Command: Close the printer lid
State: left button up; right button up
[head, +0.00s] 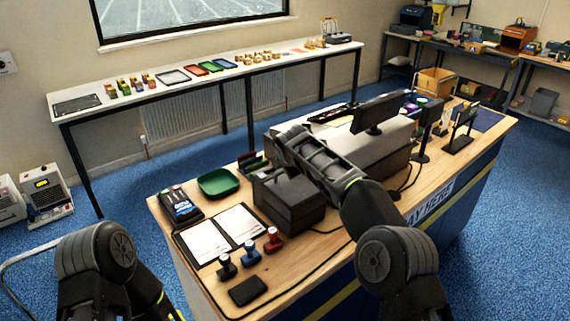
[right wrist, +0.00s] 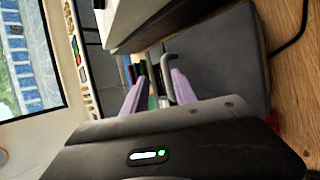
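The printer, a dark grey box (head: 292,205), stands on the wooden desk (head: 330,240). My right arm passes over it and hides part of its top and back, so I cannot tell the lid's angle in the head view. In the right wrist view a dark grey panel (right wrist: 225,60) of it lies right of my right gripper (right wrist: 157,78). The two lilac fingers are apart, and a thin grey bent handle (right wrist: 169,75) shows between them, nearer the right finger; contact is unclear. My left gripper is out of view; only its arm shows at lower left.
A green tray (head: 219,182), a card terminal (head: 180,206), an open folder (head: 222,236) and several stamps (head: 249,252) lie left and front of the printer. A larger pale machine (head: 370,140) and a monitor (head: 381,112) stand behind right. A cable runs along the desk.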

aim_at(287, 190)
jog(key=shift+s+r+b, duration=0.45)
jog(key=shift+s, duration=0.05)
jog(key=b+v, duration=0.2)
jog(key=v, duration=0.4)
jog(key=shift+r, duration=0.15)
